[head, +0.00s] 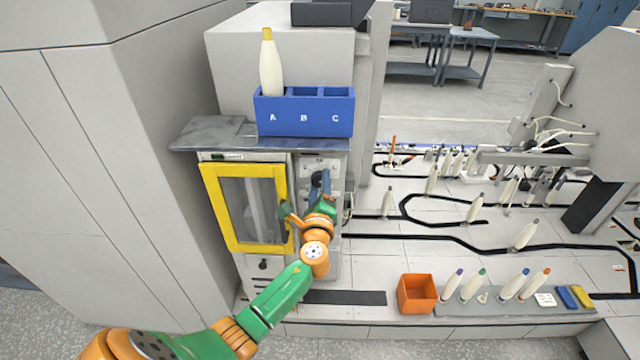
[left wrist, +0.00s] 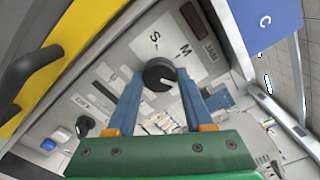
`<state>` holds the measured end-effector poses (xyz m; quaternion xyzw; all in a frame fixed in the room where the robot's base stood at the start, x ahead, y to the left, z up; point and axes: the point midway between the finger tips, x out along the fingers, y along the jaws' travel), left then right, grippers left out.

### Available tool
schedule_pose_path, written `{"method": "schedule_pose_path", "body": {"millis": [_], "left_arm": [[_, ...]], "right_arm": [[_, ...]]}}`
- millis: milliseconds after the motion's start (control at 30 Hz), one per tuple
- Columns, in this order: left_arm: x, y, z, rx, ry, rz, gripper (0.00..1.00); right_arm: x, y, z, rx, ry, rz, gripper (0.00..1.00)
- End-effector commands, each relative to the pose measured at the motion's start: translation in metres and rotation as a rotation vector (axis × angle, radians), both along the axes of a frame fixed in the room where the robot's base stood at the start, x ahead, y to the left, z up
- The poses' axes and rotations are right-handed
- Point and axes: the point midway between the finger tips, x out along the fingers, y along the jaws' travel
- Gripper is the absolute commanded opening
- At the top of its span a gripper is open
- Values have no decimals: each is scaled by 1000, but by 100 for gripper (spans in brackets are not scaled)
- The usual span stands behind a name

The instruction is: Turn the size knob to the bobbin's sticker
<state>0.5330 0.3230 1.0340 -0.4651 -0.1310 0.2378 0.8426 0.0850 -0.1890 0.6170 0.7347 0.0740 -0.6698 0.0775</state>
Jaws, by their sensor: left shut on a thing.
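A white bobbin (head: 270,65) with a yellow top stands in compartment A of the blue tray (head: 305,118); compartments B and C look empty. I cannot make out a sticker on it. The black round size knob (left wrist: 159,73) sits on a light panel marked S and M, with a small white mark on its face. My left gripper (left wrist: 157,80) has its two blue fingers on either side of the knob, shut on it. In the head view my left gripper (head: 318,182) is at the panel, and the knob is hidden behind it.
A yellow-framed door (head: 211,205) stands just left of my left arm. An orange bin (head: 417,294) and several bobbins with coloured tips stand at the front right. Black tracks with more bobbins lie on the floor plate at right.

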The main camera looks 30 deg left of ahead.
Motion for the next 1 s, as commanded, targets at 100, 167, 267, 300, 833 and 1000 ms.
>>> {"method": "schedule_pose_path", "body": {"millis": [100, 167, 267, 300, 833, 1000], "left_arm": [[0, 1, 3, 12, 1, 1, 0], [0, 1, 3, 15, 3, 1, 0], [0, 1, 3, 16, 3, 1, 0], [0, 1, 3, 16, 2, 1, 0], [0, 0, 1, 13, 5, 1, 82], [-7, -5, 0, 13, 6, -2, 82]], "right_arm": [[0, 0, 1, 0, 0, 0, 94], [0, 0, 1, 0, 0, 0, 94], [0, 0, 1, -1, 0, 0, 94], [0, 0, 1, -1, 0, 0, 94], [0, -1, 1, -1, 0, 1, 94], [0, -1, 1, -1, 0, 1, 94]]}}
